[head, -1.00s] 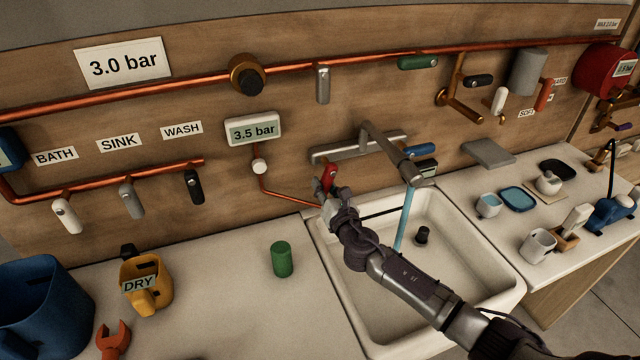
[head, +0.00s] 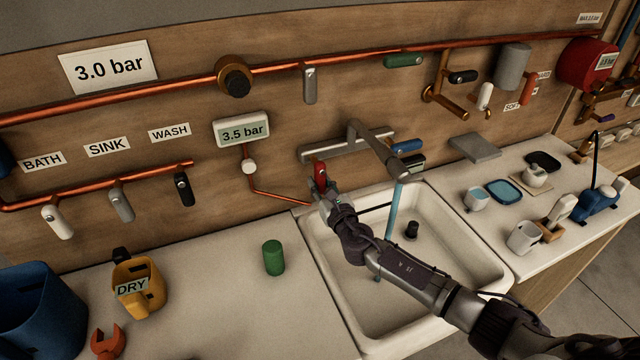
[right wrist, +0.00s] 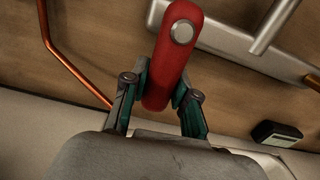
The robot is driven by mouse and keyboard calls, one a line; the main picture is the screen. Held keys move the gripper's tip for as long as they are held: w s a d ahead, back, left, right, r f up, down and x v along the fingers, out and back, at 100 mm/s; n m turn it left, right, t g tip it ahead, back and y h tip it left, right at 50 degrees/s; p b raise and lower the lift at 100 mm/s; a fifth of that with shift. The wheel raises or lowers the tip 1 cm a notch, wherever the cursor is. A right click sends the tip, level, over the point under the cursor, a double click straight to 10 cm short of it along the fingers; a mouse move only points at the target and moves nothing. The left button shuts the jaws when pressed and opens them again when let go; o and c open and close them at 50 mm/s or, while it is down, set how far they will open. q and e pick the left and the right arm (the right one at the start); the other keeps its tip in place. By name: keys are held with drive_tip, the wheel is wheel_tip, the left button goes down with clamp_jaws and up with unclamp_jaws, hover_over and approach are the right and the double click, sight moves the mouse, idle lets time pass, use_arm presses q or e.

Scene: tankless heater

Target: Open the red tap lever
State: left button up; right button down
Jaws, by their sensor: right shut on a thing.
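The red tap lever (head: 320,174) hangs down at the left end of the grey wall tap (head: 345,147) above the sink. In the right wrist view the red lever (right wrist: 172,50) points down between the two fingers, with its round pivot cap at the top. My right gripper (head: 324,196) is shut on the lever's lower end; in the right wrist view the gripper (right wrist: 158,100) has a finger on each side of it. Water (head: 394,212) shows as a blue stream below the spout. My left gripper is not in view.
The white sink (head: 470,262) lies under my right arm. A green cylinder (head: 273,258) stands on the counter to the left. A blue lever (head: 407,146) sits at the tap's right end. A copper pipe (head: 275,196) runs close left of the gripper.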

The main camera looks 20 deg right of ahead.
drive_tip(key=shift+d, duration=0.1)
drive_tip(key=c, duration=0.9)
unclamp_jaws()
drive_tip(key=s, duration=1.2)
drive_tip(key=shift+d, duration=0.15)
